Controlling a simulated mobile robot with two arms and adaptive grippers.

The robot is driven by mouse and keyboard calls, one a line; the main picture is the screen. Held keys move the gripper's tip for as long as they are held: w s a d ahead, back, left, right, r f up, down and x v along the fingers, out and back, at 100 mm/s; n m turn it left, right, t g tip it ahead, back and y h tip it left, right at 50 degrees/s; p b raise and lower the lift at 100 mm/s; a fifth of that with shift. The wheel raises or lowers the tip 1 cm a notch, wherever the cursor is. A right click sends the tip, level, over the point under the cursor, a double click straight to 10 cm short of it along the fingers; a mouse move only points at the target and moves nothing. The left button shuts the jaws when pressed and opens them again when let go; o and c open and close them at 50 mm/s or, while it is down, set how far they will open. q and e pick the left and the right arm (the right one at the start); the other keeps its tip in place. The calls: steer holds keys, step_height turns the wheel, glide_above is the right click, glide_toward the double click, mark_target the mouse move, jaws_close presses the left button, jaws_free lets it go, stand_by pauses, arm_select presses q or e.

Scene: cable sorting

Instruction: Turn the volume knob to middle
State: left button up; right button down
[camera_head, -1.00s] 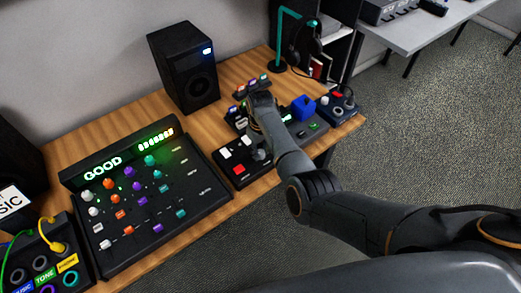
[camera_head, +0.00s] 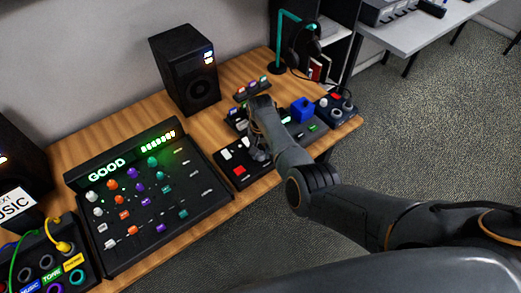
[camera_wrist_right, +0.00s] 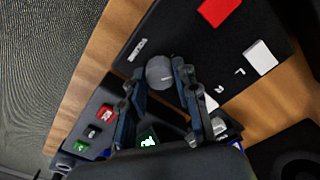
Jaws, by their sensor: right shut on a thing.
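The volume knob (camera_wrist_right: 160,72) is a round grey knob on a black control box (camera_wrist_right: 195,35), seen in the right wrist view. My right gripper (camera_wrist_right: 159,75) is shut on the knob, with one dark finger on each side of it. In the head view my right gripper (camera_head: 257,150) reaches down onto the same box (camera_head: 240,171), which has red and white buttons. There the gripper mostly hides the knob, and I cannot read a pointer mark on it. My left gripper is not in view.
A large mixer (camera_head: 150,210) with coloured knobs and a lit "GOOD" display stands to the left. A black speaker (camera_head: 186,70) stands behind. Small devices, one with a blue block (camera_head: 302,110), crowd the right side. The table edge is close in front.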

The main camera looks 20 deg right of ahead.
mark_target(260, 154)
steer(key=m, duration=0.5)
steer(key=shift+m+p, duration=0.3)
steer(key=shift+p, duration=0.1)
steer(key=m, duration=0.5)
steer(key=shift+m, duration=0.3)
steer(key=c, duration=1)
jaws_free()
step_height(260, 154, up, 12)
